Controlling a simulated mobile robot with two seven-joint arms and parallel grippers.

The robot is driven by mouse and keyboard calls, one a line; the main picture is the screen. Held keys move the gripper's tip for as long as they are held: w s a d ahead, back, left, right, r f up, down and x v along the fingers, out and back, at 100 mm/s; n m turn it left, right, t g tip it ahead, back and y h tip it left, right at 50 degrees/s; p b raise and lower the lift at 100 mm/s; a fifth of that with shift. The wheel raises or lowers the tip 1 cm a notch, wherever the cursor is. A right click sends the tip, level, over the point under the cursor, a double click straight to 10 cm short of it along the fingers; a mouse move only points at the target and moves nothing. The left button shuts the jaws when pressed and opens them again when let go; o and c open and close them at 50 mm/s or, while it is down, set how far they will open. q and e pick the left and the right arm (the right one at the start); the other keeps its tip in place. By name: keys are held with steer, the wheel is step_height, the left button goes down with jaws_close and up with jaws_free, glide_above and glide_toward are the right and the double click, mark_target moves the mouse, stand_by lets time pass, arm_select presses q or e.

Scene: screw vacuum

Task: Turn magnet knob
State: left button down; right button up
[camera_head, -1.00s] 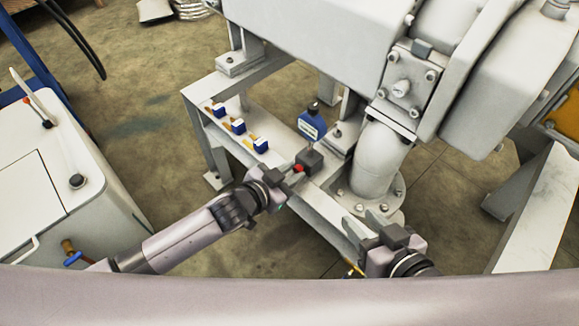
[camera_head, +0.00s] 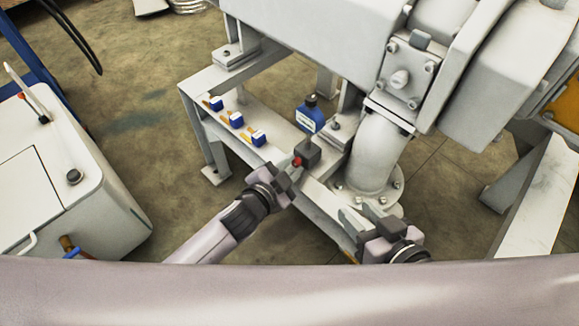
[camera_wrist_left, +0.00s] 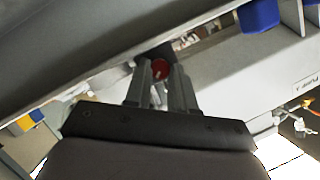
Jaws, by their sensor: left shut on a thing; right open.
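The magnet knob is a small red knob (camera_head: 297,162) on the side of a dark grey block (camera_head: 309,152), which stands on the white frame rail. My left gripper (camera_head: 291,172) is at the knob and shut on it. In the left wrist view the red knob (camera_wrist_left: 160,68) shows between the two fingers (camera_wrist_left: 161,82); a light mark runs across its face. The fingers hide part of its sides. My right gripper (camera_head: 362,222) is open and empty near the front of the frame, in front of the pipe flange.
Several blue-and-white items with orange parts (camera_head: 235,120) line the rail to the left. A large grey pipe (camera_head: 372,160) rises on the right. A white cabinet (camera_head: 60,170) stands at the left, with open floor between.

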arm_select(q)
steer(key=c, duration=0.9)
jaws_free()
steer(key=shift+c, duration=0.2)
steer(key=shift+s, duration=0.1)
steer(key=shift+f, duration=0.1)
